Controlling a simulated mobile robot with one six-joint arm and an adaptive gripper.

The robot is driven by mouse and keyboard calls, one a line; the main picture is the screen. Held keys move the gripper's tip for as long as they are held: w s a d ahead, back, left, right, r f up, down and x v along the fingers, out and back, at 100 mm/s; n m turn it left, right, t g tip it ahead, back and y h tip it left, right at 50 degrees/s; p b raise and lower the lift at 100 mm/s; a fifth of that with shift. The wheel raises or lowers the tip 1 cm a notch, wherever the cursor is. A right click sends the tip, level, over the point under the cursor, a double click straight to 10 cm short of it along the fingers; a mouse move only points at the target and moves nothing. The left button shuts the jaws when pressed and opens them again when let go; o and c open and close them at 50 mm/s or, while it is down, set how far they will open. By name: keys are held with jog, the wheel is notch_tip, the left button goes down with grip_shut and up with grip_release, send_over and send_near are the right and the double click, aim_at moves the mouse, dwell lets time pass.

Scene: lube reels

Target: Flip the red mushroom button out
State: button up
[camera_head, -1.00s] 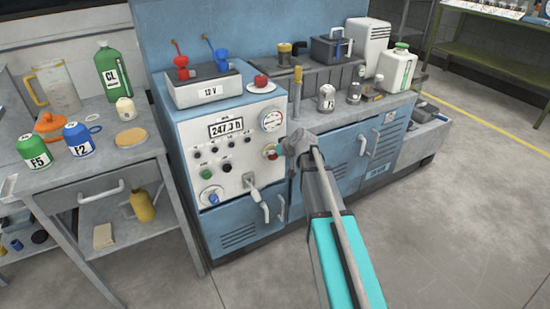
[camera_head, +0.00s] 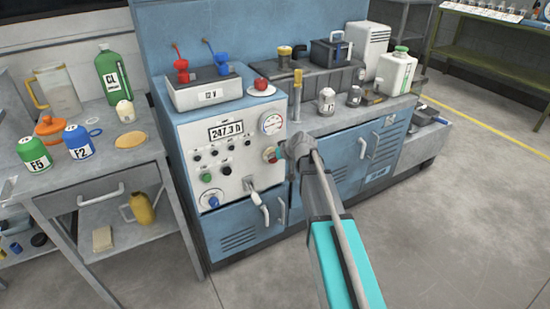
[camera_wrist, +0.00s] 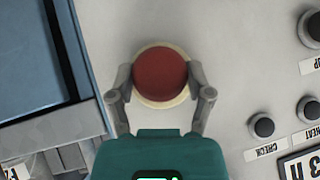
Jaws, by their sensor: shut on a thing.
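The red mushroom button (camera_wrist: 160,75) sits on a pale yellow ring on the grey-white control panel (camera_wrist: 230,60). In the wrist view my gripper (camera_wrist: 160,82) has one finger on each side of the button, closed on its sides.
Small dark knobs (camera_wrist: 262,126) with labels lie to the right in the wrist view. A grey pull handle (camera_head: 258,200) sticks out below on the cabinet. Open floor lies at the right.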

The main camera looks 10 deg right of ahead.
jog(key=shift+s+d, duration=0.25)
jog(key=shift+s, duration=0.6)
jog(key=o, duration=1.3)
jog(key=shift+r, duration=0.15)
